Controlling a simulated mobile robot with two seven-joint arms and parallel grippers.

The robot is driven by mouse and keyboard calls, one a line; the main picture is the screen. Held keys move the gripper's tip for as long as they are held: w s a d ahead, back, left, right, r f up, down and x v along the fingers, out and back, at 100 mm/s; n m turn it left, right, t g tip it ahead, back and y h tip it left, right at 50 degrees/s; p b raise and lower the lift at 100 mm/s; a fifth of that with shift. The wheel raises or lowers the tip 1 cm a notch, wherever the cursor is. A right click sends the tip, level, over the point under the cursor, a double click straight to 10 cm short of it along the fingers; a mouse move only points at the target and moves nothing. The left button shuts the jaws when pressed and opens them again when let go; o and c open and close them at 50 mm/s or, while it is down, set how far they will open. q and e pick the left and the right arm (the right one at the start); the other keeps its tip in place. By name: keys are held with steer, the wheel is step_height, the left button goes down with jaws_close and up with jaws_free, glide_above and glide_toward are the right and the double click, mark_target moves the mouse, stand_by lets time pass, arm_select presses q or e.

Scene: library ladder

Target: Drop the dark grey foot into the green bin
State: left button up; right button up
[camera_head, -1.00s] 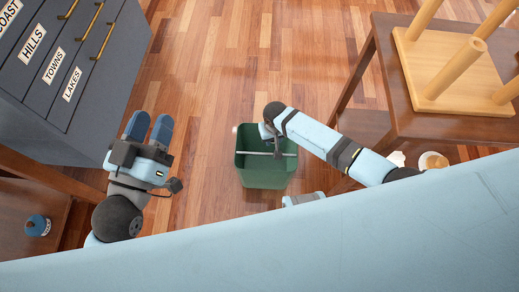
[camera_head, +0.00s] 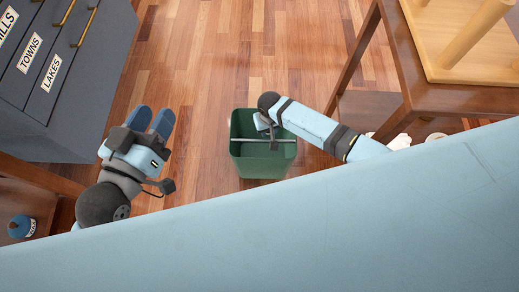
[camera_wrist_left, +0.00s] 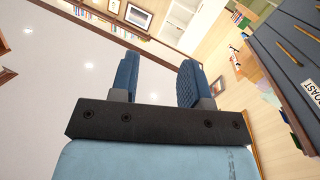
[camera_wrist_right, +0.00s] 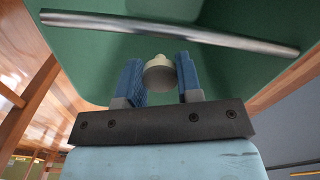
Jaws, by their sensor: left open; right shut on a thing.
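The green bin (camera_head: 262,168) stands on the floor, with a metal bar (camera_head: 281,140) across its opening. My right arm comes from the right, and my right gripper (camera_head: 264,122) is over the bin's opening, its fingers largely hidden in the head view. In the right wrist view my right gripper (camera_wrist_right: 160,78) is shut on a small round foot (camera_wrist_right: 159,78), which looks pale grey-beige there. The green bin wall (camera_wrist_right: 90,58) and the metal bar (camera_wrist_right: 170,30) show beyond the fingers. My left gripper (camera_head: 150,120) is open and empty, left of the bin.
A dark drawer cabinet (camera_head: 75,110) with labelled drawers stands at the left. A wooden table (camera_head: 440,100) at the right carries a pale wooden piece (camera_head: 465,60) with legs pointing up. A blue pot (camera_head: 21,227) sits at lower left. Floor beyond the bin is clear.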

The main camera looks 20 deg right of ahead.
steer(key=o, duration=1)
steer(key=shift+c, duration=0.2)
arm_select(q)
step_height(320, 180, up, 8)
steer(key=a+n+t+p, duration=0.1)
steer(key=t+p, duration=0.2)
steer(key=p, duration=0.4)
steer(key=shift+f+y, duration=0.2)
steer(key=shift+y, duration=0.1)
arm_select(e)
step_height(320, 180, up, 14)
steer(key=shift+f, duration=0.1)
